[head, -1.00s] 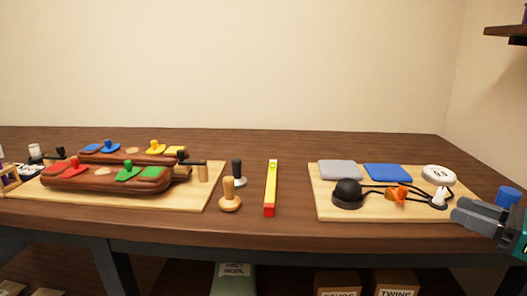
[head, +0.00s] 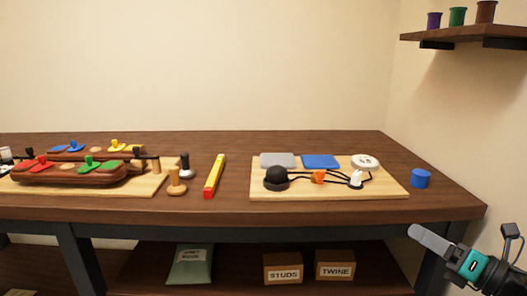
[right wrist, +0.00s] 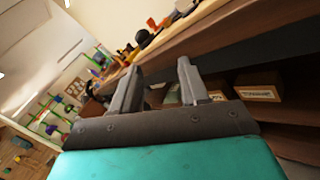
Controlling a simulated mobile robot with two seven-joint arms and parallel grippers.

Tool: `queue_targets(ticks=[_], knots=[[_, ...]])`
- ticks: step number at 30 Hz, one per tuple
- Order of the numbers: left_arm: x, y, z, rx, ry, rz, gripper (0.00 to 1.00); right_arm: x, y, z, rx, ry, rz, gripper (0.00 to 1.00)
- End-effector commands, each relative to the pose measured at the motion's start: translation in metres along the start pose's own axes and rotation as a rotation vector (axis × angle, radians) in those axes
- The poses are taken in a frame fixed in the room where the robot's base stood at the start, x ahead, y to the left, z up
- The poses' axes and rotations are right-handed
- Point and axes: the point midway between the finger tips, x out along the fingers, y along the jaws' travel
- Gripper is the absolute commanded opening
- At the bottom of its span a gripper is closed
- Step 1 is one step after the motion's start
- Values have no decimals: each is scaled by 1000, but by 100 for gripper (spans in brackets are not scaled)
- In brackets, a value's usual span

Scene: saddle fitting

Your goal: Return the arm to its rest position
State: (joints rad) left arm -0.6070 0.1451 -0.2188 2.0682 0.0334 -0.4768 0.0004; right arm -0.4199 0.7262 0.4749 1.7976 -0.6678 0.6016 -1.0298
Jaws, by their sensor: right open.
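My right gripper (head: 428,240) is at the lower right in the head view, in front of the table's front edge and below its top. In the right wrist view its two grey fingers (right wrist: 156,88) are apart with nothing between them. My left gripper is not in either view. The saddle-shaped brown pieces (head: 70,173) with coloured pads and knobs rest on a light board at the left of the table, away from the right gripper.
The dark wooden table (head: 330,211) has a second light board (head: 325,191) with a black dome and pads. A blue cylinder (head: 421,179) stands near the right end. Boxes (head: 283,268) sit on the shelf underneath. A wall shelf (head: 465,36) is at upper right.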

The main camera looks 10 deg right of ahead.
Motion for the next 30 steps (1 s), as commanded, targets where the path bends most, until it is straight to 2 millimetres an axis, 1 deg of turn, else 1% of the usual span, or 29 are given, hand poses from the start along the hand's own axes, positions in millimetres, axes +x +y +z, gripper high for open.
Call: queue_targets(ticks=[1,2,3,5,6,8,9,11,12,14,15,17,18,19,20,24,27,30], knots=[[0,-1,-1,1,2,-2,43,2,-1,-25,196,-45,-37,44],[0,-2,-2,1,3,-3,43,2,-3,-39,323,-74,-65,44],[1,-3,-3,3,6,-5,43,3,-4,-61,501,-112,-103,44],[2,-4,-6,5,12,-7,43,3,-4,-98,784,-170,-171,44],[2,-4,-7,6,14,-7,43,2,-2,-126,983,-209,-222,44],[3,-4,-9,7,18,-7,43,1,5,-169,1282,-266,-307,44],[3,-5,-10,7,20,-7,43,-1,13,-198,1470,-300,-367,44],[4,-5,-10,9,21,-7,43,-2,28,-238,1724,-344,-454,44],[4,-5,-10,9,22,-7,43,-4,41,-263,1879,-369,-515,44],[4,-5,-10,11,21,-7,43,-5,63,-297,2090,-401,-606,44],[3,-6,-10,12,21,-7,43,-6,79,-317,2219,-419,-669,44],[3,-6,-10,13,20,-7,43,-7,106,-346,2400,-441,-768,44],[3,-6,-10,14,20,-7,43,-8,126,-362,2514,-453,-836,44],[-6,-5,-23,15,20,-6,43,-8,133,-352,2526,-464,-849,44],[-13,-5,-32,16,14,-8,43,-9,135,-339,2506,-470,-843,44],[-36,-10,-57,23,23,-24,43,-13,144,-310,2484,-491,-839,44],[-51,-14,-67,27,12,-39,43,-16,151,-292,2472,-506,-838,44],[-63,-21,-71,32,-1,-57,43,-19,156,-278,2461,-518,-837,44]])
